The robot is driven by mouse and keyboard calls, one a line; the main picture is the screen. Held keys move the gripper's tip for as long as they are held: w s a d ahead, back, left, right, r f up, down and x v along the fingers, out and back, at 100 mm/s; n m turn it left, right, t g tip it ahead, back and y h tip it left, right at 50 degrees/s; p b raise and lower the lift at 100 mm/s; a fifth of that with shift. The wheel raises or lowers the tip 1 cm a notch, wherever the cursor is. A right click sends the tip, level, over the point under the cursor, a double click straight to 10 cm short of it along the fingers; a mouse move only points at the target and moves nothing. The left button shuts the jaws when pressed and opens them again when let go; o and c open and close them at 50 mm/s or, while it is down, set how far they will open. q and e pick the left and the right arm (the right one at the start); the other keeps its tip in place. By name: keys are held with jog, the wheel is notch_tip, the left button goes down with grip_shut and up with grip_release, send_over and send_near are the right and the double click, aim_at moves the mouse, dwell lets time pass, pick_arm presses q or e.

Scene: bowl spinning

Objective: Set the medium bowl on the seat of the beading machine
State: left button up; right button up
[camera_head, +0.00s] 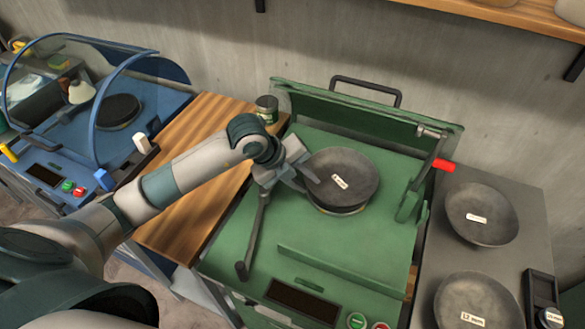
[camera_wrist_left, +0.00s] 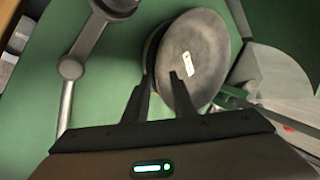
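A dark grey bowl (camera_head: 350,192) with a small white label sits on the round seat of the green beading machine (camera_head: 300,225); the label is too small to read. A thin yellowish edge shows below the bowl, and most of the seat is hidden. My left gripper (camera_head: 311,178) is at the bowl's left rim. In the left wrist view its fingers (camera_wrist_left: 158,77) stand apart, one over the bowl's inside (camera_wrist_left: 205,45) and one outside its left wall. The gripper looks open around the rim. My right gripper is not in view.
Two more labelled grey bowls (camera_head: 482,205) (camera_head: 478,305) stand on a grey table at the right. A red-handled lever (camera_head: 443,165) is right of the bowl, and a dark lever (camera_head: 255,232) is left. A jar (camera_head: 266,108) stands on the wooden table; a blue machine (camera_head: 75,140) is far left.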

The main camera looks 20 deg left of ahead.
pick_arm(q)
jog(key=b+v, duration=0.4)
jog(key=v, duration=1.3)
jog(key=shift+a+r, duration=0.1)
jog(key=shift+r, duration=0.1)
dwell(0.3)
